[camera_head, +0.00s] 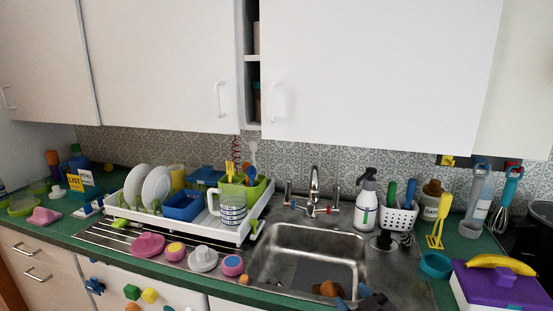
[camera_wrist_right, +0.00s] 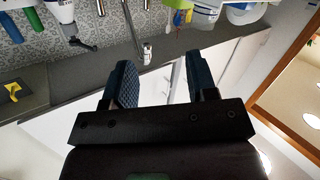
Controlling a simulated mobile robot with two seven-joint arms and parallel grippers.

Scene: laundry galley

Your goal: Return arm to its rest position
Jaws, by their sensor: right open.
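My right gripper (camera_head: 368,301) shows as a dark shape at the bottom edge of the head view, in front of the sink's near right side. In the right wrist view its two dark blue fingers (camera_wrist_right: 162,85) stand wide apart with nothing between them. The rest of the right arm is out of the head view. My left arm and gripper are in neither view.
The steel sink (camera_head: 268,262) holds brown lumps (camera_head: 328,289). A white dish rack (camera_head: 190,228) stands left of it. A spray bottle (camera_head: 366,205), white utensil basket (camera_head: 398,217) and purple box (camera_head: 500,287) with a banana (camera_head: 502,264) stand to the right.

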